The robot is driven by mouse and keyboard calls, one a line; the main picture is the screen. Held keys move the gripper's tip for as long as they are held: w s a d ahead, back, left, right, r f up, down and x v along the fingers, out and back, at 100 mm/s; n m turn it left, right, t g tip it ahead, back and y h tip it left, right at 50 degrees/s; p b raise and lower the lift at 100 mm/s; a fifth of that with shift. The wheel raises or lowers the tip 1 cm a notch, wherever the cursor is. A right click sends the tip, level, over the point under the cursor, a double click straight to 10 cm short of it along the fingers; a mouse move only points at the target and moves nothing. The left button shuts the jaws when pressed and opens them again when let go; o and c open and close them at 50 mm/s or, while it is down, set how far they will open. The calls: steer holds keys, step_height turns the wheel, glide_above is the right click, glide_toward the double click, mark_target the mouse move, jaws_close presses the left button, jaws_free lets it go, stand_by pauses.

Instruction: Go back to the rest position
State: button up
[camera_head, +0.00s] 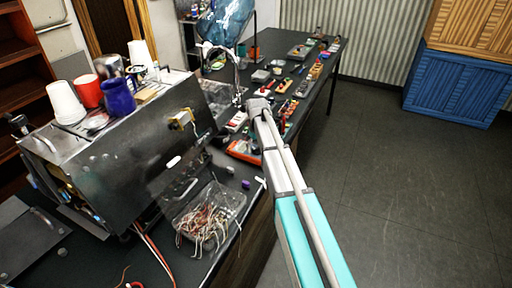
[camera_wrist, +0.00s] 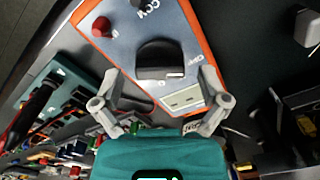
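My gripper (camera_wrist: 160,88) is open in the wrist view, its two grey fingers spread wide apart with nothing held between them. Behind the fingers lies a grey instrument with an orange edge (camera_wrist: 203,30), a black knob (camera_wrist: 160,60) and a small pale display panel. I cannot tell the height of the fingers above it. In the head view my arm reaches out over the bench edge. The gripper is small there and its fingers are not clear. An orange-edged device (camera_head: 243,152) lies on the bench just left of the arm.
An opened metal brewer (camera_head: 130,150) stands at left with cups on top. A tray of loose wires (camera_head: 210,215) sits in front of it. The far dark bench (camera_head: 270,45) holds many tools. A blue crate (camera_head: 455,88) stands at the back right. The floor at right is clear.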

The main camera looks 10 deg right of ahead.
stand_by(0.4)
steer(key=s+m, duration=0.4)
steer(key=s, duration=2.5)
steer(key=shift+s+a, duration=0.15)
steer(key=shift+s, duration=0.05)
